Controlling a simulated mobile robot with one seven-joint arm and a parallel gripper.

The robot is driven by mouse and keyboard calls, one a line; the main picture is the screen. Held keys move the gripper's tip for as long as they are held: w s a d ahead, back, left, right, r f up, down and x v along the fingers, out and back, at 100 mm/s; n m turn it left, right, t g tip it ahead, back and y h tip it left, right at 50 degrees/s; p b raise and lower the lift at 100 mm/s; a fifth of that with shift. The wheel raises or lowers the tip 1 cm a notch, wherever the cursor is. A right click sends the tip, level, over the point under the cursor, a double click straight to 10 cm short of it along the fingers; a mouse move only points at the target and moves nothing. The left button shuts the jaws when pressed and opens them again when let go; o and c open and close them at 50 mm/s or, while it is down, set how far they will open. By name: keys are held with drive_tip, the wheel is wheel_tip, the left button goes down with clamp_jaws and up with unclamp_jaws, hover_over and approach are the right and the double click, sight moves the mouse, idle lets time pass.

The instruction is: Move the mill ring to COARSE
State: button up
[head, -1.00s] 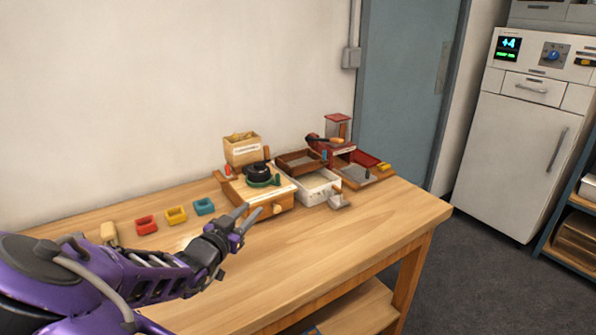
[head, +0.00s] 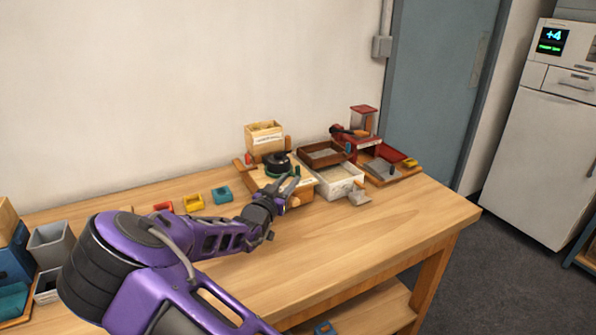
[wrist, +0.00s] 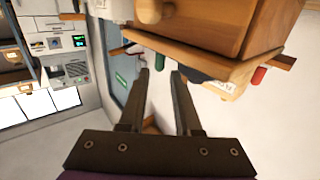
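The mill is a pale wooden box (head: 299,188) with a black round top (head: 277,160). A green part shows beside that top in the head view, partly behind my fingers; I cannot tell whether it is the ring, and no COARSE mark is readable. My gripper (head: 289,181) is open and empty at the near side of the mill. In the wrist view my gripper (wrist: 160,74) has its two fingers apart with nothing between them. The mill's wooden body (wrist: 215,25) fills the upper right there. Contact cannot be told.
A wooden bin (head: 265,131) stands behind the mill. A white tray (head: 345,192) and a brown tray (head: 322,148) are to its right, then a red machine (head: 362,148). Yellow (head: 193,202) and blue-green (head: 221,194) small trays lie left. The front right tabletop (head: 400,220) is clear.

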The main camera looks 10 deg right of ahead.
sight(297, 171)
drive_tip(key=x, duration=0.7)
drive_tip(key=shift+s, duration=0.1)
clamp_jaws()
idle(1.2)
